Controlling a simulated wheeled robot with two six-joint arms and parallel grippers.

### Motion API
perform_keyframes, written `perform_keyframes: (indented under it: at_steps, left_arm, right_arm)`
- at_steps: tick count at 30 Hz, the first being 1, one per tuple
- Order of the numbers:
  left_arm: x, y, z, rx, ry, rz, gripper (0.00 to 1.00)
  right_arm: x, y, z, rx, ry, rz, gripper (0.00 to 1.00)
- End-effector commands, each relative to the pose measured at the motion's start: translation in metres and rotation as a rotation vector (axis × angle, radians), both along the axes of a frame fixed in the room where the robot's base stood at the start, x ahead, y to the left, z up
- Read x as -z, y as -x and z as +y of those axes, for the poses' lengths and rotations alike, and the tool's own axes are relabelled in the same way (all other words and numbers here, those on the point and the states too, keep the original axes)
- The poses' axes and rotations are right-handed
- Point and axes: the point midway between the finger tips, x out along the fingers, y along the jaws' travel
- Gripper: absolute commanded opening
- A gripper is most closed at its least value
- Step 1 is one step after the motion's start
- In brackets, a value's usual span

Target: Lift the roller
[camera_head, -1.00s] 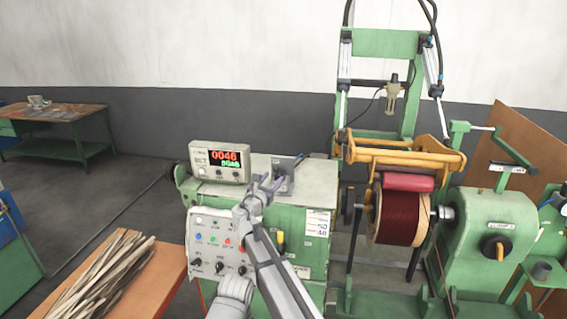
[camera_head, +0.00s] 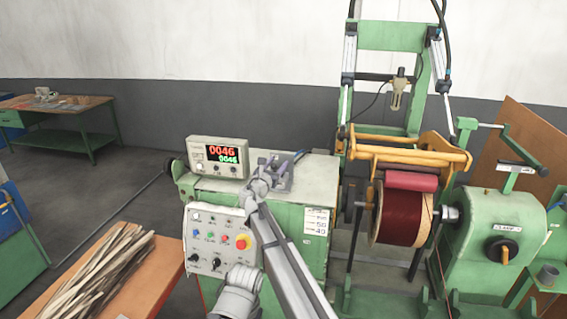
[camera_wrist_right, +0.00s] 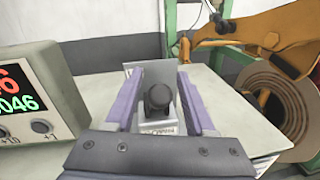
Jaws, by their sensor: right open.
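The red roller (camera_head: 411,181) lies in the yellow frame (camera_head: 405,150), directly above the spool of dark red wire (camera_head: 402,214). The roller looks down, close against or touching the winding. My right gripper (camera_head: 277,172) is over the green cabinet top, well left of the roller. In the right wrist view, its two purple fingers (camera_wrist_right: 155,88) are open. They stand on either side of a black knob (camera_wrist_right: 158,98) on a small grey metal bracket (camera_wrist_right: 140,80), with gaps visible. My left gripper is in no view.
A display box reading 0046 (camera_head: 218,157) stands left of the gripper. A button panel (camera_head: 217,240) hangs on the cabinet front. A green machine head (camera_head: 500,235) stands right of the spool. Wooden strips (camera_head: 105,270) lie on an orange table at lower left.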

Motion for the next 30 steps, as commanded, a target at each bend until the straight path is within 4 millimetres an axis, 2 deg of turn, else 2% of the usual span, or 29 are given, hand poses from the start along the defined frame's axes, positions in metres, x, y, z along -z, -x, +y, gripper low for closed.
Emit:
perform_keyframes:
  at_steps: [9,24,30]
  left_arm:
    - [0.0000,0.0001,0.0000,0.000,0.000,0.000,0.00]
    - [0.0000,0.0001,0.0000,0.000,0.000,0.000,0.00]
    - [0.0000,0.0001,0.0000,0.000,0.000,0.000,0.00]
  right_arm:
    - [0.0000,-0.0047,0.0010,-0.001,0.000,0.000,0.55]
    - [0.0000,-0.0045,0.0010,-0.001,0.000,0.000,0.00]
    - [0.0000,-0.0043,0.0012,-0.001,0.000,0.000,0.00]
